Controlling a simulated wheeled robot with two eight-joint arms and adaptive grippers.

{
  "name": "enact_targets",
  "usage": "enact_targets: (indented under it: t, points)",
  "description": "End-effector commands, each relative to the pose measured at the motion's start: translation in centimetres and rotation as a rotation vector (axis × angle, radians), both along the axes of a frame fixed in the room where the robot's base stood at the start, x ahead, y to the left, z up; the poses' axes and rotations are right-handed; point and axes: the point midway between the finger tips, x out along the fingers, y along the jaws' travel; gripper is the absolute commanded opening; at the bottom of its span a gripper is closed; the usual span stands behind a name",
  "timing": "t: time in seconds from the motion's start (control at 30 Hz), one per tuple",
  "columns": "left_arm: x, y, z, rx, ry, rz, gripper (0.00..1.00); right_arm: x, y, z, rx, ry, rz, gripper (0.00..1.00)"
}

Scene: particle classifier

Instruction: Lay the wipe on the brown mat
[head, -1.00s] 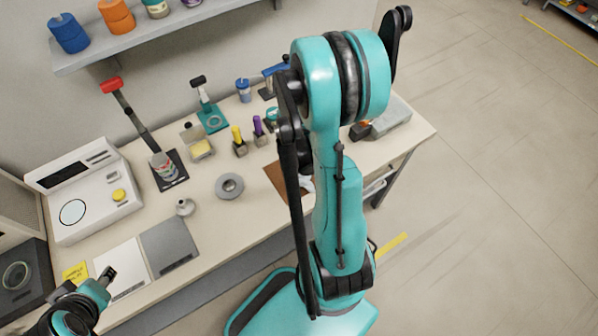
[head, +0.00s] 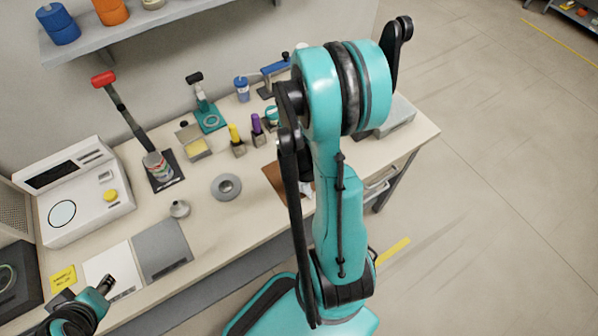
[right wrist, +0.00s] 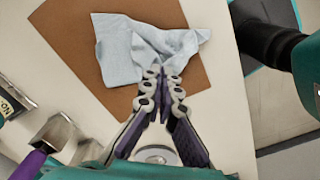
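The pale blue wipe (right wrist: 118,47) is spread over the brown mat (right wrist: 60,35) in the right wrist view, creased and raised near my fingertips. Its right corner reaches past the mat's right edge. My right gripper (right wrist: 163,72) has its fingertips drawn together at the wipe's near edge, with a fold of cloth between them. In the head view, the mat (head: 274,180) and a bit of the wipe (head: 306,187) show beside my right arm, which hides the rest and the right gripper. My left gripper (head: 106,284) is at the lower left, apart from the wipe; its opening is unclear.
A scale (head: 80,195) and a grey pad (head: 161,248) are at left. A grey box (head: 392,118) is at right.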

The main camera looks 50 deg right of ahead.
Motion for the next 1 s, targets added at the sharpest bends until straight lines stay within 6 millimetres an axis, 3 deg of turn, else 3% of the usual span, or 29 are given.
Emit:
enact_targets:
  t: [0.2,0.4,0.8,1.0]
  points:
    - [0.0,0.0,4.3,0.0,0.0,0.0,0.4,0.0,0.0,5.1,0.0,0.0,0.0,0.0]
    - [0.0,0.0,6.9,0.0,0.0,0.0,0.4,0.0,0.0,8.5,0.0,0.0,0.0,0.0]
    - [0.0,0.0,6.5,0.0,0.0,0.0,0.4,0.2,0.2,8.4,-0.003,-0.006,-0.004,0.0]
    - [0.0,0.0,4.9,0.0,0.0,0.0,0.4,2.2,2.9,10.5,-0.043,-0.094,-0.09,0.0]
